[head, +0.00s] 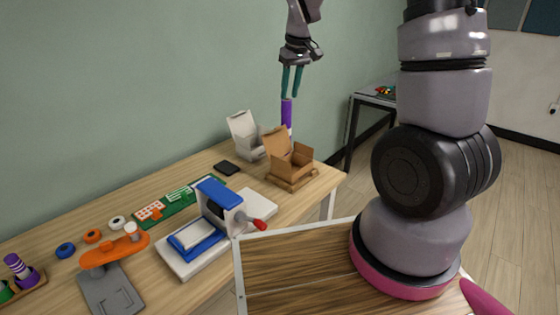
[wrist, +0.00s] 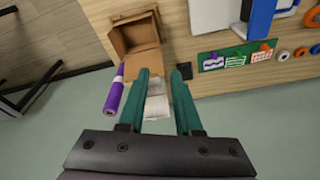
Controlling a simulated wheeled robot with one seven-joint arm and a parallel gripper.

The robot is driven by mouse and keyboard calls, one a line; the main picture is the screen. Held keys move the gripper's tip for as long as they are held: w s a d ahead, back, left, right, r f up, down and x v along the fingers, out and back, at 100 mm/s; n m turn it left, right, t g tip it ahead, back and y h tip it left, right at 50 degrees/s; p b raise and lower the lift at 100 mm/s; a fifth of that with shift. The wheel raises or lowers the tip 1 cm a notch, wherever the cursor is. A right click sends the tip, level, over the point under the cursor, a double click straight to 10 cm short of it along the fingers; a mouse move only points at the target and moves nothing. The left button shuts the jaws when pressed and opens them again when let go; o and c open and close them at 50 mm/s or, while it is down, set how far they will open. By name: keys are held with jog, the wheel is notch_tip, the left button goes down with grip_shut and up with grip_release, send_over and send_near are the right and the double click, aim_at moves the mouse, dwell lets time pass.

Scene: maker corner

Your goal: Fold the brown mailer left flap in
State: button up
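The brown mailer (head: 290,172) stands open near the right end of the table in the head view, with one tall panel upright. In the wrist view the brown mailer (wrist: 135,35) shows from above with its inside visible. I cannot tell its left flap clearly from its other panels. My gripper (head: 292,69) is high above the table, behind the mailer and near the wall, fingers pointing down. In the wrist view my gripper (wrist: 160,72) has its two green fingers apart with nothing held between them.
A white open box (head: 245,136) stands beside the mailer. A purple roll (head: 286,113) appears beneath my fingers in the head view. A dark flat object (head: 227,168), a green board (head: 178,203) and a blue-and-white machine (head: 212,225) occupy the table further left.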

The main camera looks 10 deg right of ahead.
aim_at(281, 164)
jog(key=w+f+n, duration=0.1)
jog(key=w+f, duration=0.1)
jog(key=f, duration=0.7)
jog(key=w+a+f+n+g+h, duration=0.1)
jog(key=w+f, duration=0.1)
jog(key=f, duration=0.7)
jog(key=w+f+n, duration=0.1)
jog(key=w+f, duration=0.1)
jog(key=f, duration=0.8)
jog(key=shift+a+n+g+h, duration=0.3)
jog(key=shift+n+g, duration=0.1)
jog(key=shift+c, duration=0.3)
grip_shut()
